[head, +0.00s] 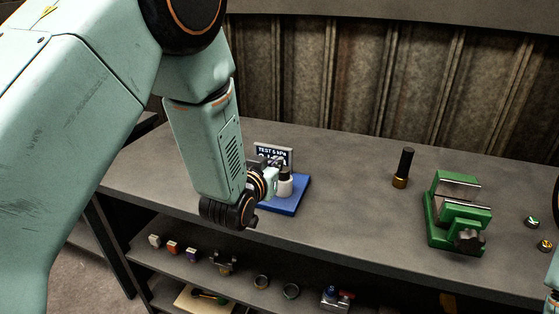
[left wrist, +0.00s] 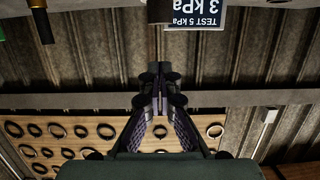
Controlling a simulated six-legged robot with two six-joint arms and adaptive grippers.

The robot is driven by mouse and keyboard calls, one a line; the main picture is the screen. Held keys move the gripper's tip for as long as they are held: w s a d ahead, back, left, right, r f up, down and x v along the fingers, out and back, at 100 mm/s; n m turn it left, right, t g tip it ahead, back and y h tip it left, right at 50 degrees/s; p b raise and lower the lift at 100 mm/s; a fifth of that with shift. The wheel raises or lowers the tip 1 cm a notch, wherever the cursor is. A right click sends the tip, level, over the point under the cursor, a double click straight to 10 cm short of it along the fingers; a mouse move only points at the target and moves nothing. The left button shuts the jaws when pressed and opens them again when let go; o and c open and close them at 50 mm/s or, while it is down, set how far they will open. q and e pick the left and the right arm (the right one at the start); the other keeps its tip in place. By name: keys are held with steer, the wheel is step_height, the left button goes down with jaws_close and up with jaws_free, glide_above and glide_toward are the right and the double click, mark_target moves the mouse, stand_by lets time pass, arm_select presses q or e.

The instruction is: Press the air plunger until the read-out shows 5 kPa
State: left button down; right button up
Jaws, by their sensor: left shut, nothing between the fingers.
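The air plunger (head: 285,186), a pale cylinder with a dark top, stands on a blue base (head: 290,207) on the bench in the head view. The read-out (head: 273,152) stands behind it, its lower line partly covered by my gripper. My right gripper cannot be made out.
A black and brass cylinder (head: 403,168) stands upright right of the blue base. A green vise (head: 457,212) is further right, with small parts (head: 532,222) beyond it. The bench between base and vise is mostly clear. A lower shelf (head: 190,270) holds several small parts.

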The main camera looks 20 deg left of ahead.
arm_select(q)
steer(key=v, duration=0.5)
steer(key=shift+s, duration=0.2)
steer(key=shift+s, duration=0.1)
steer(key=shift+f, duration=0.1)
stand_by(0.5)
